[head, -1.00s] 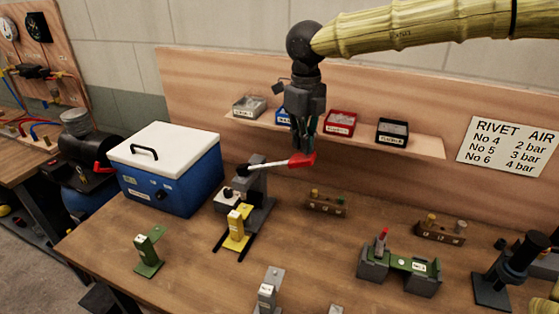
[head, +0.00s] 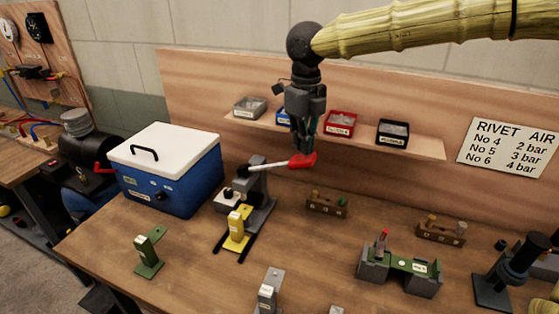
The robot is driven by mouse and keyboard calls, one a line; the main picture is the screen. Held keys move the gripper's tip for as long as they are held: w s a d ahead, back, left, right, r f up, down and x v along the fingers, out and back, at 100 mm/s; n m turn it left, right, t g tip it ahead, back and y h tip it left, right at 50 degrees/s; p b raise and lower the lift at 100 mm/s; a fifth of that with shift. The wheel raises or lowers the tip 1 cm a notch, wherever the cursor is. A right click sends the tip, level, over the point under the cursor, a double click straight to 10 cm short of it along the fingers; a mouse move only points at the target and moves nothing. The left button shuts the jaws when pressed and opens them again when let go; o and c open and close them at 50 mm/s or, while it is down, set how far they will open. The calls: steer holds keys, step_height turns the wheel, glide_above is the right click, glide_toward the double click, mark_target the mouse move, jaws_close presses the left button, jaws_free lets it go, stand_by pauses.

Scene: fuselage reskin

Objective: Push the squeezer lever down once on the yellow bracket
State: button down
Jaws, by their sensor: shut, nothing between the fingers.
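The squeezer (head: 259,190) stands on the wooden bench, a grey press with a long lever. Its lever (head: 268,168) sticks out to the right and ends in a red grip (head: 303,160). The yellow bracket (head: 237,229) sits upright at the front of the squeezer, between its dark rails. My gripper (head: 304,151) points down with its fingers shut and empty, right at the red grip. The fingertips seem to touch the top of the grip, though contact is hard to tell.
A blue box with a white lid (head: 172,168) stands left of the squeezer. A green bracket (head: 149,252) and a grey bracket (head: 268,290) stand in front. A shelf with small bins (head: 341,124) runs behind my gripper. A green-topped fixture (head: 400,265) is at right.

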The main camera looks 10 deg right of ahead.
steer(key=shift+f+b, duration=0.65)
steer(key=shift+f, duration=3.35)
step_height(320, 180, up, 13)
steer(key=p, duration=1.2)
steer(key=shift+f+p, duration=0.2)
steer(key=shift+p, duration=0.15)
